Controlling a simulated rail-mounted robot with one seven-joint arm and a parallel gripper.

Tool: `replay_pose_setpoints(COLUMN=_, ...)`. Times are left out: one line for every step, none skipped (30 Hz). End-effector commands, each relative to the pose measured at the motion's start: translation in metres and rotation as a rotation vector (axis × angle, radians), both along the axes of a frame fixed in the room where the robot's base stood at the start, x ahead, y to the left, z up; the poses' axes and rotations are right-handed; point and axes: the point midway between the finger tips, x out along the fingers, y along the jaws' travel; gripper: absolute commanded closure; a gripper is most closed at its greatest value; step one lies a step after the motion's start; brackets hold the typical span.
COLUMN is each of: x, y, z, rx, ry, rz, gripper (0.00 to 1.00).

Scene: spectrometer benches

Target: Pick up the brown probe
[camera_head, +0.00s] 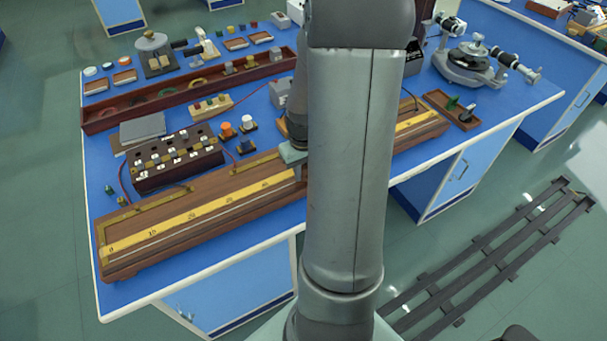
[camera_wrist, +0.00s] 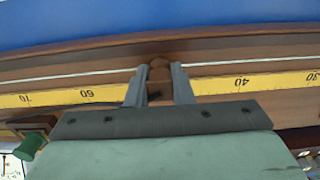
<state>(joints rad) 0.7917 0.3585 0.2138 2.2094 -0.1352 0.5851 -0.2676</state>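The brown probe (camera_wrist: 159,73) shows in the wrist view as a small brown block with a rounded end, over the long wooden board with the yellow scale (camera_wrist: 213,85). My gripper (camera_wrist: 160,73) has one grey finger on each side of it. The fingers are close together and the probe fills the gap at their tips, so the gripper looks shut on it. Whether the probe is clear of the board I cannot tell. In the head view my arm hides the probe and most of the gripper, over the middle of the board (camera_head: 200,222).
A dark resistance box (camera_head: 178,160) stands behind the board's left part. Small knobbed parts (camera_head: 227,130) stand near it. A long wooden tray (camera_head: 110,116) lies farther back. A small tray (camera_head: 463,117) and a spectrometer (camera_head: 470,62) are at the right. Blue bench shows in front of the board.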

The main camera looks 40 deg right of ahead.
Motion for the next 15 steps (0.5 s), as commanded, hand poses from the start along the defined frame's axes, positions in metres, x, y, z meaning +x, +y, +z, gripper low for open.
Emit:
replay_pose_setpoints(x=0.0, y=0.0, z=0.0001, rx=0.0, ry=0.0, rz=0.0, gripper=0.95)
replay_pose_setpoints(x=0.0, y=0.0, z=0.0001, rx=0.0, ry=0.0, rz=0.0, gripper=1.0)
replay_pose_setpoints(x=0.0, y=0.0, z=0.0001, rx=0.0, ry=0.0, rz=0.0, gripper=1.0)
replay_pose_setpoints(x=0.0001, y=0.0, z=0.0003, rx=0.0, ry=0.0, rz=0.0, gripper=1.0)
replay_pose_setpoints(x=0.0001, y=0.0, z=0.0003, rx=0.0, ry=0.0, rz=0.0, gripper=1.0)
replay_pose_setpoints(x=0.0001, y=0.0, z=0.0003, rx=0.0, ry=0.0, rz=0.0, gripper=1.0)
replay_pose_setpoints(x=0.0001, y=0.0, z=0.0003, rx=0.0, ry=0.0, rz=0.0, gripper=1.0)
replay_pose_setpoints(x=0.0001, y=0.0, z=0.0003, rx=0.0, ry=0.0, rz=0.0, gripper=1.0)
replay_pose_setpoints(x=0.0001, y=0.0, z=0.0004, rx=0.0, ry=0.0, rz=0.0, gripper=1.0)
replay_pose_setpoints(x=0.0002, y=0.0, z=0.0006, rx=0.0, ry=0.0, rz=0.0, gripper=1.0)
replay_pose_setpoints(x=0.0002, y=-0.0001, z=0.0011, rx=0.0, ry=-0.001, rz=0.0, gripper=1.0)
replay_pose_setpoints(x=0.0003, y=-0.0003, z=0.0021, rx=-0.001, ry=-0.001, rz=0.0, gripper=1.0)
replay_pose_setpoints(x=0.0003, y=-0.0004, z=0.0032, rx=-0.001, ry=-0.001, rz=0.0, gripper=1.0)
replay_pose_setpoints(x=0.0004, y=-0.0004, z=0.0048, rx=-0.001, ry=-0.001, rz=0.0, gripper=1.0)
replay_pose_setpoints(x=0.0004, y=-0.0005, z=0.0075, rx=-0.001, ry=-0.001, rz=0.0, gripper=1.0)
